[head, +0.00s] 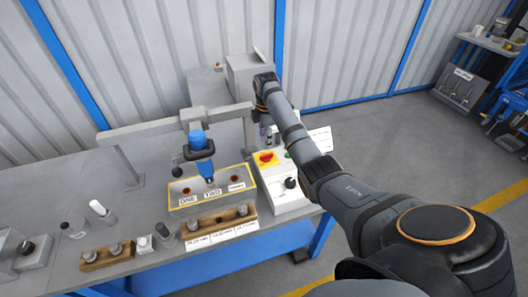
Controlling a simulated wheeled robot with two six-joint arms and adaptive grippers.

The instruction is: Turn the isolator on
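A red rotary knob on a yellow plate (266,157), which looks like the isolator, sits on the top left of a pale control box (287,193) near the bench's right end. The direction the knob points is too small to tell. My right arm reaches in from the lower right, and its wrist is behind the box. My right gripper (268,135) hangs just behind the red knob, seemingly apart from it. It is small and partly hidden by my arm, so its opening is unclear. My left gripper is not in view.
A black knob (290,183) and a green button (288,155) are on the same box. Left of it stand a blue tool (200,155) under a grey frame, a yellow-edged tray (184,206) and wooden blocks (107,255). A grey cabinet (247,74) stands behind.

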